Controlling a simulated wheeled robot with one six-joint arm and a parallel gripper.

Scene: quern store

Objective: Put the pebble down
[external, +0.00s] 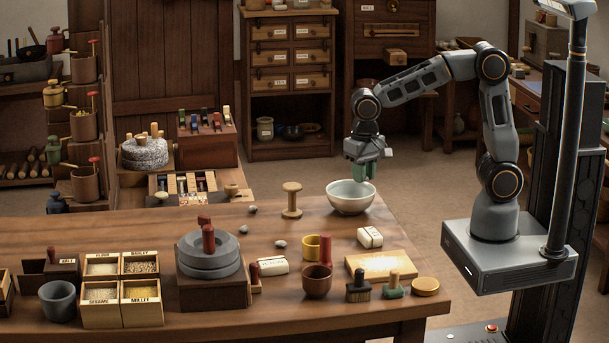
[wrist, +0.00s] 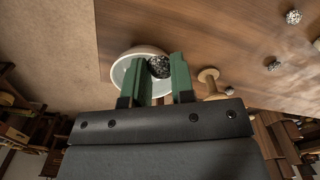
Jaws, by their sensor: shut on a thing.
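My gripper (external: 364,172) hangs over the pale bowl (external: 350,203) near the table's far right edge, green fingers pointing down. In the wrist view the green fingers (wrist: 159,64) are shut on a dark speckled pebble (wrist: 159,68). The pebble shows against the inside of the bowl (wrist: 120,73), toward its right side in that view. How high it is above the bowl's bottom I cannot tell. In the external view the fingers hide the pebble. Other small pebbles lie on the table, such as one pebble (external: 280,244) left of the bowl.
A wooden spool (external: 291,200) stands close left of the bowl. A stone quern (external: 209,254), a yellow cup (external: 312,247), a brown cup (external: 317,282), a white block (external: 370,238) and a wooden board (external: 366,264) stand nearer the front. The table between bowl and white block is clear.

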